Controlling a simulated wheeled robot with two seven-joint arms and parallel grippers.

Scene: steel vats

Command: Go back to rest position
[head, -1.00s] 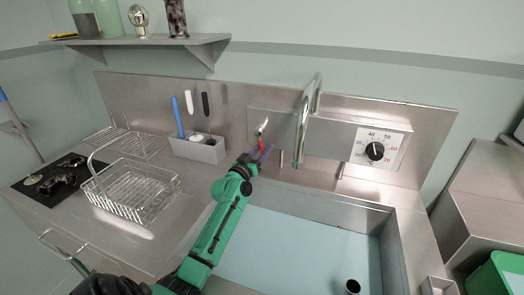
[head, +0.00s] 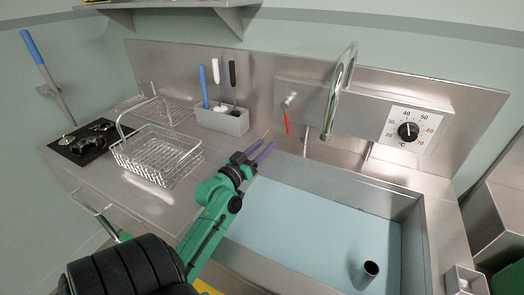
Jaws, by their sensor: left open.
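My left gripper (head: 254,154) is open and empty, with its purple fingers over the back left edge of the sink (head: 310,212). Its green arm reaches in from the lower left. A small lever with a red handle (head: 287,121) sits on the steel panel behind the fingers, apart from them. My right gripper is not in view.
A curved tap (head: 341,88) rises behind the sink, beside a temperature dial (head: 408,130). A wire basket (head: 158,158) and a grey holder with brushes (head: 222,121) stand on the left counter. A dark cup (head: 368,271) is in the blue-bottomed sink.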

